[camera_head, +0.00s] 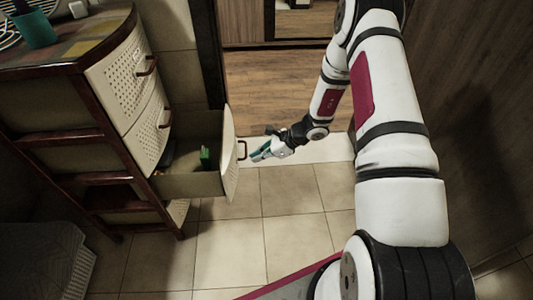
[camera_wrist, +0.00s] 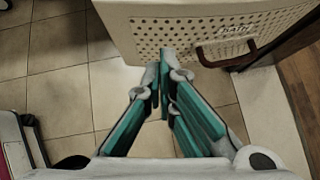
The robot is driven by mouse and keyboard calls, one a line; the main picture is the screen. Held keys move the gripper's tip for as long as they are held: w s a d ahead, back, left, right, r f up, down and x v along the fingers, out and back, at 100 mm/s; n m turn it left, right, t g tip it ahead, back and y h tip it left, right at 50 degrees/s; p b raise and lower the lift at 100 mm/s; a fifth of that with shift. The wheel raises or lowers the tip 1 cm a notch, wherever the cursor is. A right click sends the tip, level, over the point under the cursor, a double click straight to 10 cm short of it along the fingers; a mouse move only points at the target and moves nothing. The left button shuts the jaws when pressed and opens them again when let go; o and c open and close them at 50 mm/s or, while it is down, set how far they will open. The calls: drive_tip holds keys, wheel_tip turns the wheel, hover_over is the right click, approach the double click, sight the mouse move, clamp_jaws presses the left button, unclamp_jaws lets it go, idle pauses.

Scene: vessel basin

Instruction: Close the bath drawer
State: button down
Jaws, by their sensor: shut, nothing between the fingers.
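The bath drawer (camera_head: 196,168) is pulled out from the dark-framed cabinet in the head view, with a green item (camera_head: 206,157) inside it. Its pale perforated front (camera_wrist: 176,36) fills the top of the wrist view. Its brown handle (camera_head: 242,150) also shows in the wrist view (camera_wrist: 226,52), right of the fingertips. My gripper (camera_head: 256,155) is shut and empty, just right of the drawer front in the head view. In the wrist view the fingertips (camera_wrist: 165,58) overlap the lower edge of the front, left of the handle. I cannot tell whether they touch it.
The cabinet (camera_head: 70,85) has two shut drawers above and a patterned top bearing a green cup (camera_head: 34,30). A grey basket-like thing (camera_head: 45,262) stands at lower left. Tiled floor (camera_head: 285,215) lies clear in front. A wooden wall (camera_head: 480,100) rises at right.

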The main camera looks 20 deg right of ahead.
sight(232, 163)
drive_tip(key=w+a, duration=0.1)
drive_tip(key=w+a+f, duration=0.1)
drive_tip(key=a, duration=0.1)
drive_tip(key=w+a+b, duration=0.1)
drive_tip(key=a, duration=0.1)
drive_tip(key=shift+f, duration=0.35)
drive_tip(key=shift+a, duration=0.1)
drive_tip(key=w+a+b, duration=0.3)
drive_tip(key=w+a, duration=0.1)
drive_tip(key=a, duration=0.8)
drive_tip(key=w+a+b, duration=0.3)
drive_tip(key=w+a, duration=0.1)
drive_tip(key=a, duration=0.8)
drive_tip(key=shift+a, duration=0.35)
drive_tip(key=shift+s+a+r, duration=0.1)
